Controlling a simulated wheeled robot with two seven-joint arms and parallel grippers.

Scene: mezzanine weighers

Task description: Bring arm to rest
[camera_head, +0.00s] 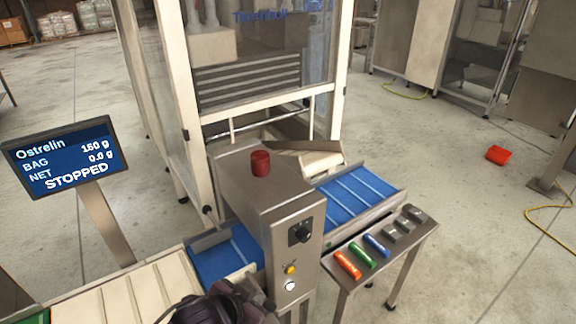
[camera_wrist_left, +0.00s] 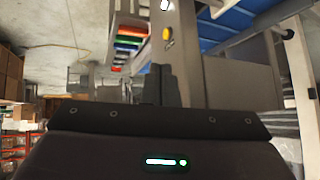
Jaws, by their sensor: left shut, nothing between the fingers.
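My left gripper (camera_head: 268,297) is at the bottom middle of the head view, a dark shape in front of the grey control box (camera_head: 262,204). In the left wrist view its two dark fingers (camera_wrist_left: 168,84) are together with nothing between them. They point toward the box, whose yellow button (camera_wrist_left: 166,33) and lit white button (camera_wrist_left: 165,5) show beyond them. I cannot tell the exact gap from fingertips to box. My right gripper is in neither view.
A screen (camera_head: 62,160) reads STOPPED. A blue belt (camera_head: 352,194) runs behind the box, a pale conveyor (camera_head: 112,298) lies left. A small side table (camera_head: 397,249) holds coloured items and grey blocks. An orange-red container (camera_head: 498,154) lies on the floor.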

